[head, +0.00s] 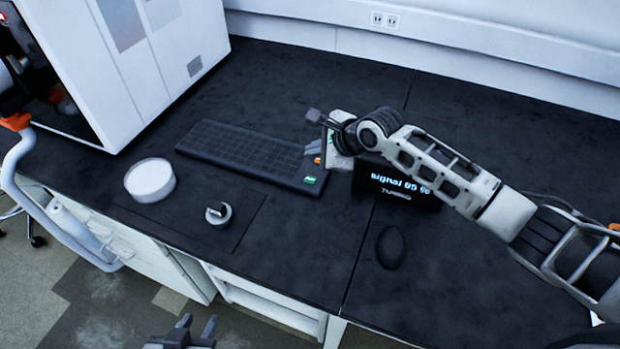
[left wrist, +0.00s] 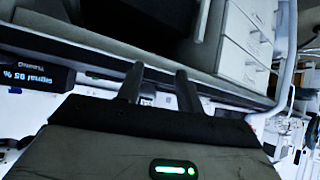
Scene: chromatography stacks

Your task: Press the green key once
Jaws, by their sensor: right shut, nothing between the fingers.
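The green key (head: 310,180) is at the near right corner of the black keyboard (head: 235,151), which lies on the dark bench in the head view. My right gripper (head: 311,149) is shut and empty over the keyboard's right end. Its tips are beyond the green key and apart from it in the picture; their exact height cannot be told. An orange key (head: 317,160) shows just below the fingertips. My left gripper (head: 198,326) is open and empty, low in front of the bench. Its two parted fingers also show in the left wrist view (left wrist: 160,85).
A black display (head: 400,186) with blue-white text stands right of the keyboard, partly behind my right arm. A dark mouse (head: 390,247), a white round container (head: 150,180) and a small metal item (head: 218,213) are on the bench. A large white instrument (head: 160,50) stands at left.

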